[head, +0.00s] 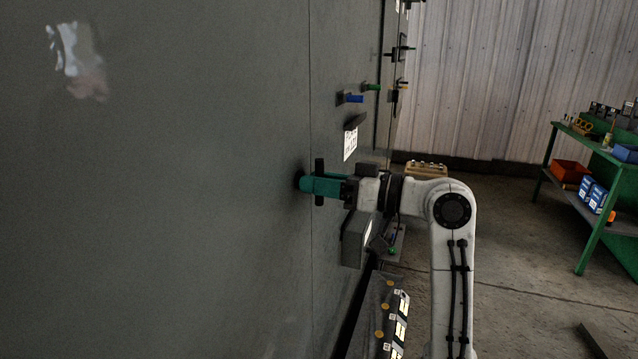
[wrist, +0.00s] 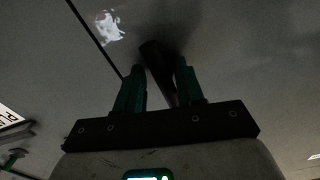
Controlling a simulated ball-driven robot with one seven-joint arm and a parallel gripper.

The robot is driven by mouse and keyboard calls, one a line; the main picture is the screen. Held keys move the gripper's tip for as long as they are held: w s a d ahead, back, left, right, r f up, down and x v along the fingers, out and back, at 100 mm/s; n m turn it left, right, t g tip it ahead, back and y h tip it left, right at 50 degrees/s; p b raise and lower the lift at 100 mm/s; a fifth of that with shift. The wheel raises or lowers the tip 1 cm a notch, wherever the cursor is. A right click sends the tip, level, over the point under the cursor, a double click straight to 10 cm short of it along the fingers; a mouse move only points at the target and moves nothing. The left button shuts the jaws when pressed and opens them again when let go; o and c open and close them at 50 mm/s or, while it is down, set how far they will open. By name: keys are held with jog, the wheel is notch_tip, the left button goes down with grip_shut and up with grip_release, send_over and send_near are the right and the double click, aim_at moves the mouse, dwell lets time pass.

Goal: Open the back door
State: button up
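The large grey enclosure door (head: 200,200) fills the left of the head view and lies flat in line with the panel beside it, with a thin seam between. A black upright bar handle (head: 319,167) stands out from it near the seam. My gripper (head: 312,186) reaches it from the right, with its teal fingers across the bar's middle. The handle's middle is hidden by the fingers in the head view.
Further along the enclosure are a blue-gripped handle (head: 352,98), a green-gripped handle (head: 371,87) and a white label (head: 350,143). A grey box (head: 355,240) juts out below my wrist. A green bench (head: 590,210) stands at the right. The floor between is mostly clear.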

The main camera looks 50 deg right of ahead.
jog(key=o, duration=0.9)
jog(key=shift+a, duration=0.2)
jog(key=b+v, duration=0.2)
jog(key=v, duration=0.8)
jog(key=shift+s+d+b, duration=0.25)
jog(key=shift+s+b, duration=0.05)
jog(key=shift+b, duration=0.05)
